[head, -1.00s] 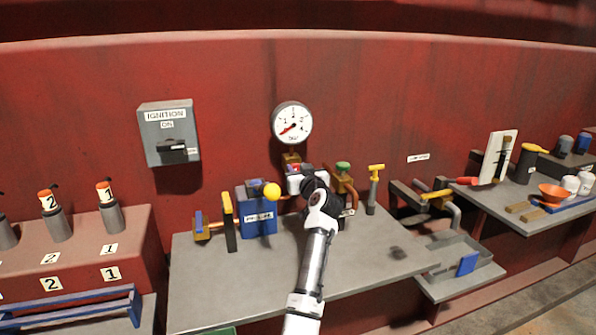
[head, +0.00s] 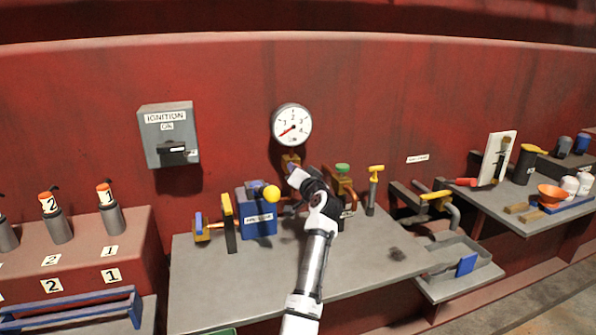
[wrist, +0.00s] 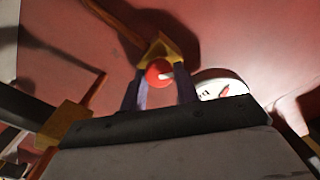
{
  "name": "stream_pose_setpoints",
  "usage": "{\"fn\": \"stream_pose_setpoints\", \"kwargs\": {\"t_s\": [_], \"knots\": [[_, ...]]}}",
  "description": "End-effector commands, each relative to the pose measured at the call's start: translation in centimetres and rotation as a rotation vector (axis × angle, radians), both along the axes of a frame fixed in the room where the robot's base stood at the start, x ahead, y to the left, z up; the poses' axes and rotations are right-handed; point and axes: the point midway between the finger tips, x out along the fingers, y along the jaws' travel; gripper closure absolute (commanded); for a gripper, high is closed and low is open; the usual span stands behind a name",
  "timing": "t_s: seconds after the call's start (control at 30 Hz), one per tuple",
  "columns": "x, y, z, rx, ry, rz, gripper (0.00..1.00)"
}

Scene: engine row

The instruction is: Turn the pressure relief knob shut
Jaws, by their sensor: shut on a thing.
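The pressure relief knob (wrist: 158,73) is red with a white mark pointing right in the wrist view, in front of a brass fitting (wrist: 160,48). My gripper (wrist: 162,86) is shut on it, with one dark finger on each side. In the head view my gripper (head: 294,174) is tilted in front of the brass fitting below the round gauge (head: 292,124) and hides the knob. The gauge needle points to the lower left.
A blue pump box (head: 259,211) with a yellow ball (head: 271,193) stands close left of my gripper. The front of the grey bench (head: 385,268) is mostly clear.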

Motion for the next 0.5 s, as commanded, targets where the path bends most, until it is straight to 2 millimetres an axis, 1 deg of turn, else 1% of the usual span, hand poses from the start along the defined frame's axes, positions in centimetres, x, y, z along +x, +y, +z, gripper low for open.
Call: {"fn": "stream_pose_setpoints", "kwargs": {"t_s": [0.5], "knots": [[0.03,-0.07,-0.03,0.466,0.154,0.001,0.92]]}}
